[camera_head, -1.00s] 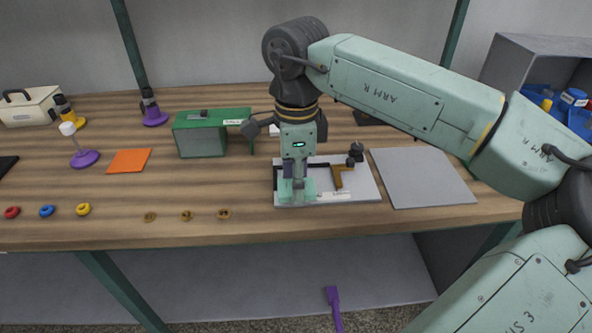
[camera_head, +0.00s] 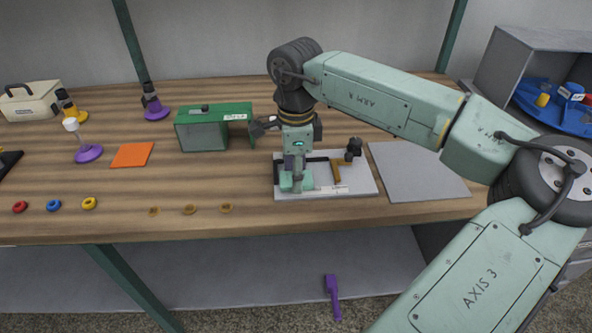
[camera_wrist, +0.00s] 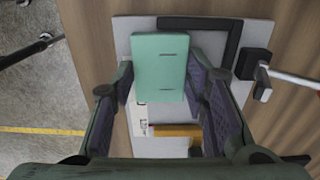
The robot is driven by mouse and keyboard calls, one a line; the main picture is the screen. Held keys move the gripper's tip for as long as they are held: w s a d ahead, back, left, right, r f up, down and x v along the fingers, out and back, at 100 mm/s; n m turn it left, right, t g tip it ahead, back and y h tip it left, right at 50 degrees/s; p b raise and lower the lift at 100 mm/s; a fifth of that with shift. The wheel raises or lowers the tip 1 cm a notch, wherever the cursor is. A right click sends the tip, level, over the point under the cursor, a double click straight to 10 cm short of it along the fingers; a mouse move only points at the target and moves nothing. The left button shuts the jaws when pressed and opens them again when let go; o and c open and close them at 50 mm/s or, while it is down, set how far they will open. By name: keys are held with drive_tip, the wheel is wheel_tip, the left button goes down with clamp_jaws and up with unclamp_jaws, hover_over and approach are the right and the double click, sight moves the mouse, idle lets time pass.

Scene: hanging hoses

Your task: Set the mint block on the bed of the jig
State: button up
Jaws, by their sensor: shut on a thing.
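The jig (camera_head: 360,187) is a pale plate on the table with a black L-shaped fence, a dark clamp at its right and an orange-brown piece. Its plate also shows in the wrist view (camera_wrist: 255,35). The mint block (camera_head: 286,184) is at the left front part of the bed, near the fence. My gripper (camera_head: 297,172) comes down from above and is shut on the block. In the wrist view the block (camera_wrist: 158,65) sits between the two purple-padded fingers. Whether its underside touches the bed I cannot tell.
A grey sheet (camera_head: 415,172) lies right of the jig. A green box-shaped fixture (camera_head: 203,136) stands behind left. An orange square (camera_head: 132,155), a purple stand (camera_head: 88,153) and several small rings lie to the left. A grey bin with blue contents (camera_head: 560,113) is at the right.

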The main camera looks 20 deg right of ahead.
drive_tip(key=o, duration=1)
wheel_tip(320, 180, up, 12)
drive_tip(key=shift+r+b, duration=0.1)
drive_tip(key=shift+b, duration=0.8)
